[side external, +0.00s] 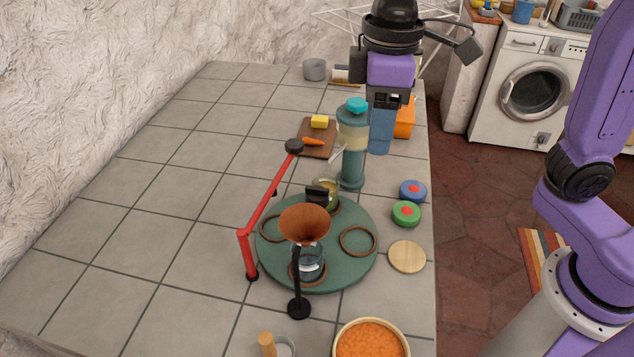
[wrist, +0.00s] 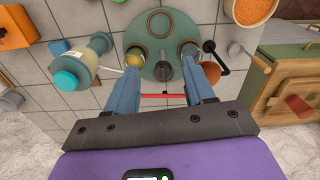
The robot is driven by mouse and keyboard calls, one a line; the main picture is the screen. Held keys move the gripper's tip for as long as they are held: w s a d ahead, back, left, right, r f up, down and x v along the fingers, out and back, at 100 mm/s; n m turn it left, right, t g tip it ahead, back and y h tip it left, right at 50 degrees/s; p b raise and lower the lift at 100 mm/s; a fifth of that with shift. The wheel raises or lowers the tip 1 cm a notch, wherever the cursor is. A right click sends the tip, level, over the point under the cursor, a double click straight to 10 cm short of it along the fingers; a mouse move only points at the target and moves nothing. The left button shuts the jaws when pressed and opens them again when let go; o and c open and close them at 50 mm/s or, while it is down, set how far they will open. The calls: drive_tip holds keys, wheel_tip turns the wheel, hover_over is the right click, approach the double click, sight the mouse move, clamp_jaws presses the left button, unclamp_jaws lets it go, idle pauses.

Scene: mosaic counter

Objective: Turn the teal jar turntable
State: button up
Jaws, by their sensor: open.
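The round teal turntable (side external: 335,276) lies on the counter; it also shows ahead of my gripper in the wrist view (wrist: 147,38). Brown rings mark places on it. A jar with olive contents (side external: 328,187) stands on the far side, and a clear jar (side external: 309,266) stands under the funnel on the near side. A black grip (side external: 317,194) rises from the turntable, its base hidden by the funnel in the side view; it also shows in the wrist view (wrist: 163,71). My gripper (side external: 380,150) is open and empty, above the counter's far right, apart from the turntable.
A copper funnel (side external: 304,222) on a black stand overhangs the near jar. A red bent bar (side external: 247,252) stands at the turntable's left. A tall teal dispenser (side external: 352,168) stands behind it. The counter's left is clear.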

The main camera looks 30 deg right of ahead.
drive_tip(key=m, duration=0.1)
approach(317, 188)
wheel_tip(317, 188, down, 9)
drive_tip(key=shift+f, duration=0.1)
idle(0.8)
clamp_jaws()
